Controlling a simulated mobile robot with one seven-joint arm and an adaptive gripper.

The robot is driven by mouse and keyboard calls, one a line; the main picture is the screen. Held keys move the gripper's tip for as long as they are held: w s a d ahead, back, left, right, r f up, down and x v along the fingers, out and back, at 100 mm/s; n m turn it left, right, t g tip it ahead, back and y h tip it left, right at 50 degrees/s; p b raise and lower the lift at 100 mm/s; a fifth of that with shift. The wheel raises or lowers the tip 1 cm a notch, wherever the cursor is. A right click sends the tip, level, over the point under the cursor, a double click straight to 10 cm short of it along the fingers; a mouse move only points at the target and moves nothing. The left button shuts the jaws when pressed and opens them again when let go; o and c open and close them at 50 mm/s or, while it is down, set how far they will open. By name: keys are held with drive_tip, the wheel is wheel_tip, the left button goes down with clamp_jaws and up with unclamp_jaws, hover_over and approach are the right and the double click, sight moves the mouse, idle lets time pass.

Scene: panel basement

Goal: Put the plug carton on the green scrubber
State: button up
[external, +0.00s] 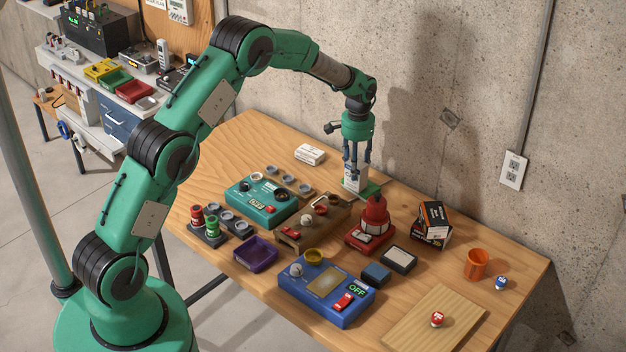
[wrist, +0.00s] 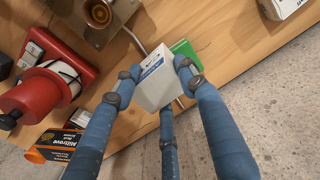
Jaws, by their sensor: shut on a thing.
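My gripper (external: 356,160) has blue fingers shut on a white carton with blue print (external: 351,178), which I take to be the plug carton. In the wrist view the carton (wrist: 157,88) sits between the fingertips (wrist: 155,85). The green scrubber (external: 371,190) lies flat on the table right at the carton's lower end. In the wrist view the scrubber (wrist: 184,48) shows behind the carton, and the carton hides part of it. I cannot tell whether the carton touches the scrubber or hangs just above it.
A second white box (external: 310,154) lies to the left. A brown device (external: 318,220) and a red lamp-like device (external: 374,220) stand in front. A black-and-orange box (external: 432,225) and an orange cup (external: 476,265) stand to the right. The concrete wall is close behind.

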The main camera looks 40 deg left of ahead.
drive_tip(key=shift+f, duration=0.2)
drive_tip(key=o, duration=1.2)
drive_tip(key=shift+o, duration=0.2)
wheel_tip(320, 180, up, 12)
drive_tip(key=shift+p, duration=0.4)
drive_tip(key=shift+r, duration=0.1)
